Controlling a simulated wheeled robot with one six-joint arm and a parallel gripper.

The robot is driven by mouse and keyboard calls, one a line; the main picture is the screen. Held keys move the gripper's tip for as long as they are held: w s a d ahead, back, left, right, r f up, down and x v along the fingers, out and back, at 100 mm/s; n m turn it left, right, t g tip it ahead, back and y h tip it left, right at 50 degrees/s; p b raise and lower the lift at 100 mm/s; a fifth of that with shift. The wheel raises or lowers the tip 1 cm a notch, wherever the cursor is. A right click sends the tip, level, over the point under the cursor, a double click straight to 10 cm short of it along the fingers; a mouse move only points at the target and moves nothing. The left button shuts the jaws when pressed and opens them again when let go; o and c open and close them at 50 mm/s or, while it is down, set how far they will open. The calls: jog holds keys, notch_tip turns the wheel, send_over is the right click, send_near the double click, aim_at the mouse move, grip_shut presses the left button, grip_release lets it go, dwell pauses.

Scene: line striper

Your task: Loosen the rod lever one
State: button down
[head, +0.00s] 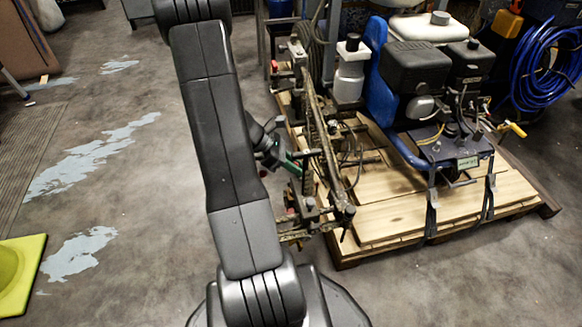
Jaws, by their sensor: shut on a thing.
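The line striper (415,85) stands strapped on a wooden pallet at the right. Its long rod bar (322,140) runs along the pallet's left side, with several clamps and small levers on it. My gripper (291,161) reaches out from behind my own arm to the left side of this bar. It is shut on a small part there, which looks like a rod lever. The fingers and the held part are small and partly hidden, so I cannot tell the lever's angle. A lower clamp (308,207) sits nearer me on the bar assembly.
The pallet (400,215) has straps over its front edge. A white bottle (349,75) stands behind the bar, and a blue hose coil (545,65) hangs at the right. A yellow-green object (20,275) lies at lower left. The floor (130,200) at left is open.

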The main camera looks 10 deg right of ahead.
jog(key=c, duration=1.3)
grip_release()
jog(key=shift+c, duration=0.2)
jog(key=p+v, duration=0.5)
jog(key=v, duration=0.9)
jog(key=shift+f, duration=0.15)
jog(key=b+x, duration=0.5)
jog(key=x, duration=0.9)
